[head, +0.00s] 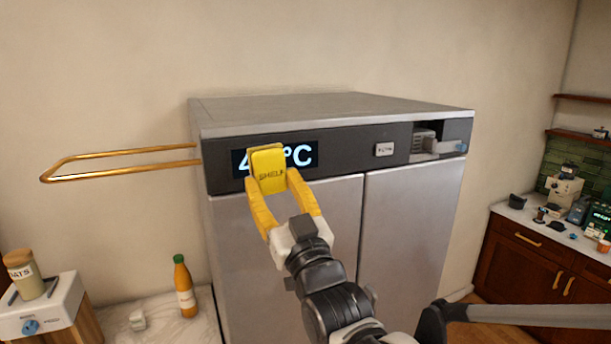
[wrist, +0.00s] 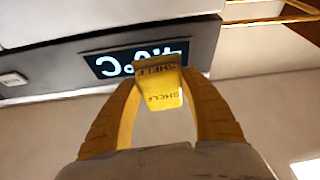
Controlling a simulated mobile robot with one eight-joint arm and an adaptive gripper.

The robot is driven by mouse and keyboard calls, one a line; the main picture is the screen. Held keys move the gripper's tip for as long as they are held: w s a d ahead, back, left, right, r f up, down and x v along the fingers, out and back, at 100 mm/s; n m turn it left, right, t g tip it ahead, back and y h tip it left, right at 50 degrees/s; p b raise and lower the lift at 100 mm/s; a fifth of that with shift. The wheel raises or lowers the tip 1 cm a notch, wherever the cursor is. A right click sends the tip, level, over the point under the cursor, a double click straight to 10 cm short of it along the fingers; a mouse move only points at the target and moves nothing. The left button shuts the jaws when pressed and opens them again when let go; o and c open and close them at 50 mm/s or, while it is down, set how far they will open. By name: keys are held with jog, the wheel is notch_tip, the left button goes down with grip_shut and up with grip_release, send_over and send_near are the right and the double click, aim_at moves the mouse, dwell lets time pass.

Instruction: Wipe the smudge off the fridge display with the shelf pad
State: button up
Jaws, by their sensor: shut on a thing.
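The fridge display (head: 304,154) is a dark panel with light blue characters on the upper left front of the fridge. It also shows upside down in the wrist view (wrist: 103,65). My gripper (head: 270,190) has yellow fingers shut on the yellow shelf pad (head: 268,165), marked "SHELF". The pad is in front of the display's middle and covers part of the reading. In the wrist view the pad (wrist: 160,88) is between the fingertips, overlapping the display's edge. I cannot tell whether it touches the display. No smudge is visible on the uncovered part.
A brass rail (head: 120,153) sticks out left of the fridge (head: 420,220). A small labelled button (head: 384,149) and a recessed unit (head: 425,142) are to the display's right. An orange bottle (head: 184,287) and a jar (head: 24,273) stand lower left. A wooden counter (head: 530,250) is at right.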

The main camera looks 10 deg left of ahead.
jog(key=shift+s+d, duration=0.2)
jog(key=shift+s, duration=0.15)
jog(key=shift+s+d+p, duration=0.2)
jog(key=shift+s+d, duration=0.2)
jog(key=shift+s, duration=0.25)
jog(key=shift+s+d+p, duration=0.15)
jog(key=shift+s+d, duration=0.25)
jog(key=shift+s, duration=0.25)
